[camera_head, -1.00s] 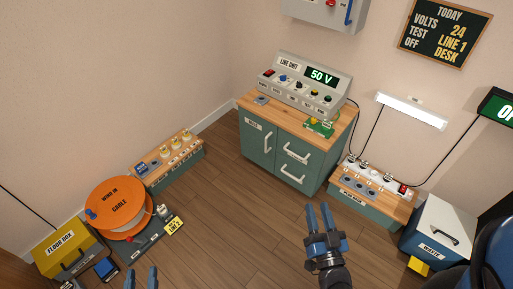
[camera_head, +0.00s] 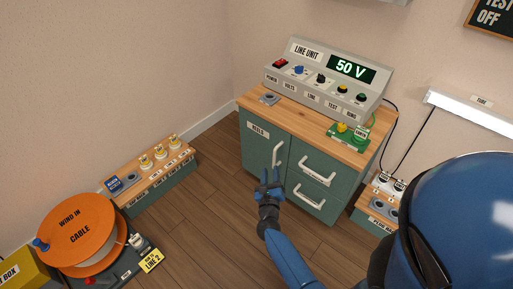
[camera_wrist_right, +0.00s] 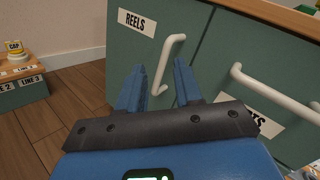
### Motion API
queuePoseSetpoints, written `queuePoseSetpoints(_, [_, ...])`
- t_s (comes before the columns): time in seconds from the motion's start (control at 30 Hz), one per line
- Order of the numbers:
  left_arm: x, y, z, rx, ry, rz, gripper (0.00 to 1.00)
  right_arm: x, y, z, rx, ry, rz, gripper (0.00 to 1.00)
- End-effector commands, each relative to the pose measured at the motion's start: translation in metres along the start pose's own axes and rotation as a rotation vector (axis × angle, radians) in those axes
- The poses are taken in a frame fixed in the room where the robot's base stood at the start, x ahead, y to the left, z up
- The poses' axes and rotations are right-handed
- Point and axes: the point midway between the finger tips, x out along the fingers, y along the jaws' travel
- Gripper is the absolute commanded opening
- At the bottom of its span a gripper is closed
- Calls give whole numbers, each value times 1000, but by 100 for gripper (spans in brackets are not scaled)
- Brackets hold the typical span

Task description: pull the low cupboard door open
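The low cupboard door (camera_head: 258,140) is teal, shut, and labelled REELS, on the left front of a wood-topped cabinet. Its white upright handle (camera_head: 278,152) is near the door's right edge. My right gripper (camera_head: 270,172) is at the lower part of this handle. In the right wrist view the gripper (camera_wrist_right: 158,78) is open, and the handle (camera_wrist_right: 168,58) shows between its two blue fingers, its lower end near the fingertips. I cannot tell whether the fingers touch it or how far they reach around it. My left gripper is not in view.
Two drawers with white handles (camera_head: 318,168) sit right of the door. A line unit (camera_head: 325,80) reading 50 V stands on the wood top. An orange cable reel (camera_head: 75,230) and a low jack box (camera_head: 155,175) stand to the left. Floor (camera_head: 205,215) before the door is clear.

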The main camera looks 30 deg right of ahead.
Motion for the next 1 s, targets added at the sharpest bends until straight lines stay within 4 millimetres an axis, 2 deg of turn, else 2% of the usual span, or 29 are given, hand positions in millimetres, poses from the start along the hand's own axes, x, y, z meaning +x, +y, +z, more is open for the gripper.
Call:
queuePoseSetpoints(0.03, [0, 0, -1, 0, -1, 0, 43, -4, -1, -12, 92, 33, -7, 35])
queuePoseSetpoints(0.1, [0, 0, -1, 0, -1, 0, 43, -5, -2, -21, 220, 58, -23, 35])
queuePoseSetpoints(0.2, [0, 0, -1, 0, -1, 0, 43, -6, -5, -23, 346, 65, -43, 35])
queuePoseSetpoints(0.47, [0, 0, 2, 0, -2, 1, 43, 3, -6, -24, 447, 59, -53, 35])
queuePoseSetpoints(0.57, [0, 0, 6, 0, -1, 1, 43, 13, -6, -25, 446, 59, -52, 35])
queuePoseSetpoints(1.0, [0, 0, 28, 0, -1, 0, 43, 80, -9, -29, 443, 58, -52, 35])
